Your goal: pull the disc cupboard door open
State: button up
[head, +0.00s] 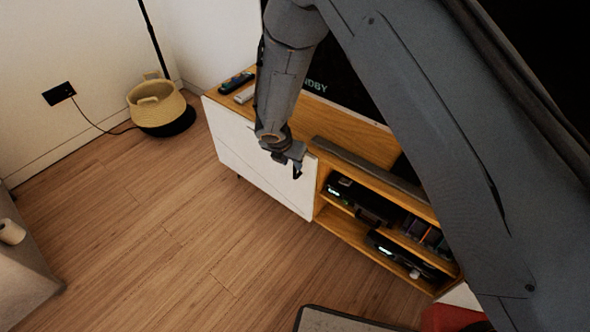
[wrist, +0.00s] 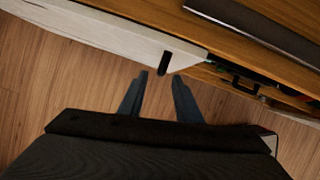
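The cupboard's white door (head: 245,160) forms the left part of the low wooden TV cabinet's front in the head view and looks shut. The door (wrist: 110,33) crosses the upper left of the wrist view. A short black handle (wrist: 165,63) stands on it near its right edge. My gripper (wrist: 162,78) is open and empty, its two fingers apart and pointing at the handle. The handle lies just beyond the fingertips, roughly in line with the gap between them. In the head view my gripper (head: 295,163) is near the door's upper right corner, and its fingers are hard to make out.
Open shelves (head: 385,220) with black devices and discs adjoin the door on the right. A soundbar (head: 370,168) and remotes (head: 236,83) lie on the cabinet top below a TV screen. A basket (head: 157,106) stands at the back left. The wooden floor before the door is clear.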

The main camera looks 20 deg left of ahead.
jog(key=x, duration=0.6)
jog(key=shift+d+f, duration=0.1)
jog(key=shift+f, duration=0.15)
jog(key=shift+w, duration=0.1)
grip_shut()
